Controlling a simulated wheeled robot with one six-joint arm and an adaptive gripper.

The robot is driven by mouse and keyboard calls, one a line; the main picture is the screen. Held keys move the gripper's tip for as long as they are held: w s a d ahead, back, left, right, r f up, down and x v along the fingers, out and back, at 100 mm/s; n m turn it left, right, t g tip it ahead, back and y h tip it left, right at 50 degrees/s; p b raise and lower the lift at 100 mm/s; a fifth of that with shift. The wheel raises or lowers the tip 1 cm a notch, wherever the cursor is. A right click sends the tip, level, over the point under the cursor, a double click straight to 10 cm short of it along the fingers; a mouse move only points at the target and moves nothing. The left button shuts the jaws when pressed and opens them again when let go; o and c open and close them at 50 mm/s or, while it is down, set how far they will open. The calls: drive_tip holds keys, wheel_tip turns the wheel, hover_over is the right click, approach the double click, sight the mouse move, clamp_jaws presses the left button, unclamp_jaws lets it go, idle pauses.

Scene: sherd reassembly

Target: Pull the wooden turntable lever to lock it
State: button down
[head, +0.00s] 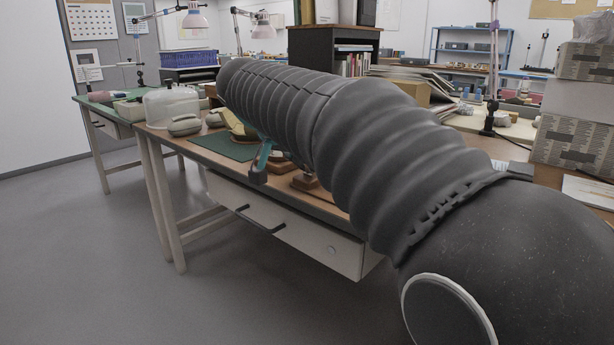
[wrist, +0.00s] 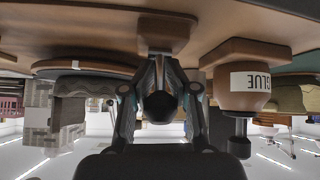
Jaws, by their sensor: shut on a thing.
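The wrist view is upside down. My gripper (wrist: 160,68) has its two fingers closed in around the lever, whose dark round end (wrist: 160,107) sits between them. A brown wooden block (wrist: 165,32) is just beyond the fingertips on the tabletop. A round, flat wooden disc (wrist: 85,68), seen edge-on, is at the left and looks like the turntable. In the head view my gripper (head: 262,158) shows in part at the table's front edge, below my arm, which hides most of the turntable and the lever.
A brown bottle labelled GLUE (wrist: 245,90) stands close to the right of my gripper in the wrist view, on a wooden block. A green mat (head: 225,145) and a pale cased item (head: 172,105) lie on the table's left. Drawers (head: 290,235) hang below the front edge.

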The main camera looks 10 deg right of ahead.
drive_tip(key=shift+s+a+r+t+h+b, duration=0.1)
drive_tip(key=shift+r+t+h+b, duration=0.25)
drive_tip(key=shift+b, duration=0.2)
drive_tip(key=c, duration=1.4)
unclamp_jaws()
drive_tip(key=shift+o, duration=1)
drive_tip(key=shift+s+a, duration=0.1)
drive_tip(key=shift+a, duration=0.05)
drive_tip(key=shift+f, duration=0.25)
drive_tip(key=v, duration=1.2)
